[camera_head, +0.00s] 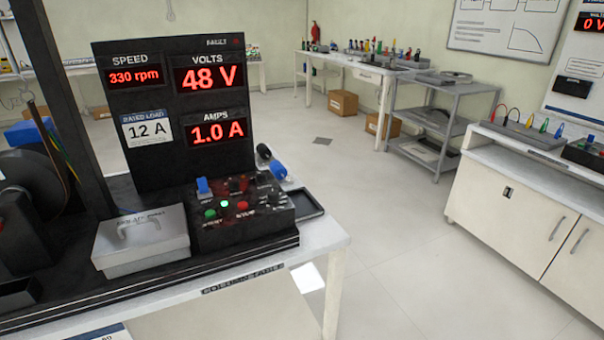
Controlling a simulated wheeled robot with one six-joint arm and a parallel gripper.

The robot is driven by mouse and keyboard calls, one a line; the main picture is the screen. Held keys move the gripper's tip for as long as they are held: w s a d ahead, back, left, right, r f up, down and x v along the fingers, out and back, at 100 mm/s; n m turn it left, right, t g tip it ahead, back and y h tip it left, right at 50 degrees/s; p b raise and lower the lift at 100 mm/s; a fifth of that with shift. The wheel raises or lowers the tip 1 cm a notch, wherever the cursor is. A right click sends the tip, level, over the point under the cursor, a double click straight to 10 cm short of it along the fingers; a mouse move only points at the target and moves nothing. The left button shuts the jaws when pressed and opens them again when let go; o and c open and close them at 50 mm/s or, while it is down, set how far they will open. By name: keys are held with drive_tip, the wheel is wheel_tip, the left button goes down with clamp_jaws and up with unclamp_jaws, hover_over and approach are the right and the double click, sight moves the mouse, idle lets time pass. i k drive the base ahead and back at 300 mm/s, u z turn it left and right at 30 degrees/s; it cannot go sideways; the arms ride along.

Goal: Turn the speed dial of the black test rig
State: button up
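The black test rig (155,70) stands on a bench at the left, with an upright display panel. It reads speed 330 rpm, 48 V and 1.0 A, and a white label reads rated load 12 A. The black control box (245,229) sits in front of the panel. It carries a blue control (203,186), green and red buttons (242,205) and several small dark controls at its back. I cannot tell which one is the speed dial. My gripper is not in view.
A grey lidded box (142,240) with a handle sits left of the control box. A blue-and-black object (272,162) is behind the control box, near a dark tray (305,204). A grey shelf cart (440,110) and white cabinets (520,205) stand right.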

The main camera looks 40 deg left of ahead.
sight(273, 194)
drive_tip(key=u, duration=0.25)
drive_tip(key=i, duration=0.75)
drive_tip(key=u, duration=1.3)
drive_tip(key=i, duration=0.7)
drive_tip(key=u, duration=0.75)
